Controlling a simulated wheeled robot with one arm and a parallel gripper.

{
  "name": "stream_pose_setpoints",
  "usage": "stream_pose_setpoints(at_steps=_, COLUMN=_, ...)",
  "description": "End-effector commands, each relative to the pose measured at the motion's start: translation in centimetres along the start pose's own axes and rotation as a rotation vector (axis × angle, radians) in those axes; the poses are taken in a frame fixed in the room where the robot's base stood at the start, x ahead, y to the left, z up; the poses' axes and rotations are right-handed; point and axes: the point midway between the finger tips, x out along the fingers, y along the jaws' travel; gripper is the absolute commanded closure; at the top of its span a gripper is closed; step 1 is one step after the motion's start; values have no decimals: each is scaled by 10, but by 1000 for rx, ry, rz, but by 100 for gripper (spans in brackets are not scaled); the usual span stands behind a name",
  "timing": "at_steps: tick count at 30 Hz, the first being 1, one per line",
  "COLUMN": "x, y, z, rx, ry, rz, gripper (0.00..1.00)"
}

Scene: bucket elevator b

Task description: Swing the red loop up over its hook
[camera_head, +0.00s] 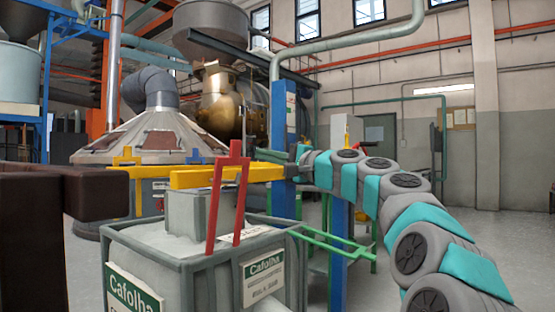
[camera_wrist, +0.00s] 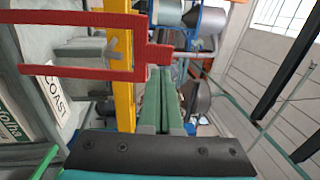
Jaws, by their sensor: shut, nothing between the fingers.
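The red loop (camera_head: 241,200) stands nearly upright at the right side of the grey bin (camera_head: 190,262), with its crossbar and top tab at the height of the yellow beam (camera_head: 190,179) and in front of it. In the wrist view the red loop (camera_wrist: 85,72) lies at upper left, its tab just beyond my fingertips. My gripper (camera_wrist: 161,70) is shut and empty, its green fingers close to the tab; touching cannot be told. It also shows at the beam's right end in the head view (camera_head: 276,156). I cannot make out the red loop's hook or whether the loop is on it.
A green loop (camera_head: 335,243) sticks out low to the right of the bin. A dark brown block (camera_head: 95,194) fills the left foreground. Open floor (camera_head: 475,240) lies at right.

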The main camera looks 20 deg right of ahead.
Motion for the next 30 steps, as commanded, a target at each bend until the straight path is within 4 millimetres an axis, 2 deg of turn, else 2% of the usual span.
stream_pose_setpoints(at_steps=6, x=34, y=1, z=0, rx=-1, ry=-1, rz=2, gripper=100)
stream_pose_setpoints(at_steps=15, x=62, y=1, z=0, rx=-1, ry=0, rz=2, gripper=100)
stream_pose_setpoints(at_steps=30, x=68, y=-1, z=1, rx=-2, ry=-1, rz=0, gripper=100)
